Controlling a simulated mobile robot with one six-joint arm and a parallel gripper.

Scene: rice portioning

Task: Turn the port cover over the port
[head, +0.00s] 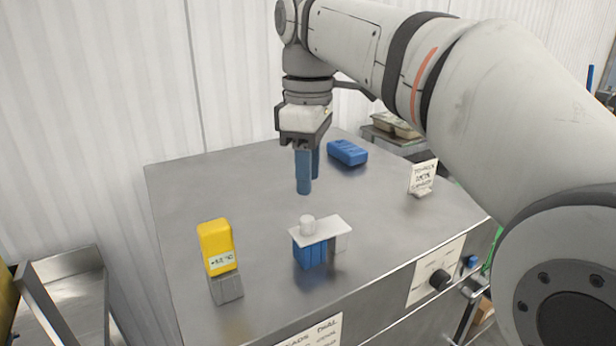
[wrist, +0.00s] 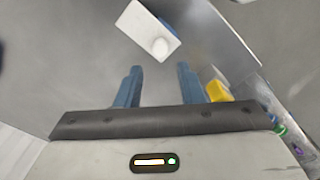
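The port cover is a flat white plate (head: 332,228) with a round white knob (head: 308,224) near its left end. It lies on top of a blue block (head: 310,253), and a pale block (head: 343,242) shows under its right end. Which part is the port I cannot tell. In the wrist view the white plate (wrist: 137,22) and its knob (wrist: 160,47) lie beyond the fingertips. My gripper (head: 310,184) points down with blue fingers, above the table and behind the cover. It is open and empty; the wrist view shows a clear gap between its fingers (wrist: 160,74).
A yellow device (head: 216,247) stands on a grey block (head: 227,288) at the left front. A blue case (head: 347,152) lies at the back, and a small sign (head: 423,176) stands at the right. The steel tabletop (head: 210,190) is bare at the left.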

